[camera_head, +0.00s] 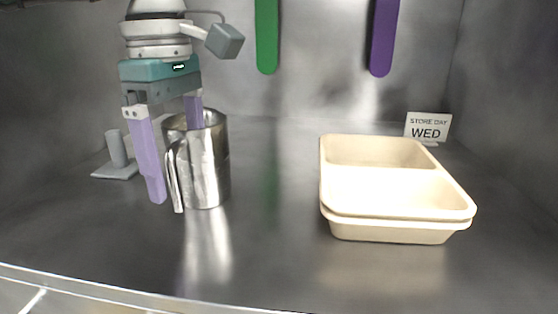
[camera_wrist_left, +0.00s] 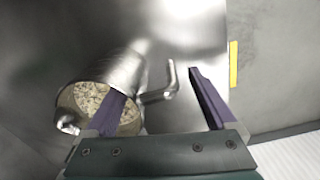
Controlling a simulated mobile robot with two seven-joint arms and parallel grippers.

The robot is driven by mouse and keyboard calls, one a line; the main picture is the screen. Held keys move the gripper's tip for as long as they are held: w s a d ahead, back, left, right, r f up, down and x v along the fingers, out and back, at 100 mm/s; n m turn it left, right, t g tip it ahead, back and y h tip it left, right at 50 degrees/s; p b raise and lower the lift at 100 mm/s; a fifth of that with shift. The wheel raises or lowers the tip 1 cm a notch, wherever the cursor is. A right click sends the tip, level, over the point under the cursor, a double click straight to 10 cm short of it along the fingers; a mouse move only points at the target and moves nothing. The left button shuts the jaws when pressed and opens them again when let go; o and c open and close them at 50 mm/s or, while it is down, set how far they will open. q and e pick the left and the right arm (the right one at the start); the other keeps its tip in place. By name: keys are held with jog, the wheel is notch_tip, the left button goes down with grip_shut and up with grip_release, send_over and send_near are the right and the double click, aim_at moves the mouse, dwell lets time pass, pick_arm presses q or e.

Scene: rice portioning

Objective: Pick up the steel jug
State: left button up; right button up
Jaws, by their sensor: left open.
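The steel jug (camera_head: 207,165) stands upright on the metal counter, left of centre, with its handle (camera_head: 173,178) toward the front left. In the left wrist view, the jug (camera_wrist_left: 122,72) shows a grainy, rice-like content (camera_wrist_left: 88,98) in its mouth. My left gripper (camera_head: 176,160) is open above and around the handle side. One purple finger is outside the jug, left of the handle. The other overlaps the mouth, and its tip is hidden by the jug in the head view. In the wrist view the handle (camera_wrist_left: 160,88) shows between the fingers. My right gripper is not in view.
A cream two-compartment tray (camera_head: 398,215) stands on the right. A sign reading "STORE DAY WED" (camera_head: 428,127) is behind it. A grey stand (camera_head: 117,157) is left of the jug. Green (camera_head: 266,40) and purple (camera_head: 383,40) strips hang at the back. The counter between jug and tray is clear.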

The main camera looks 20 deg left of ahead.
pick_arm(q)
grip_shut()
dwell(0.6)
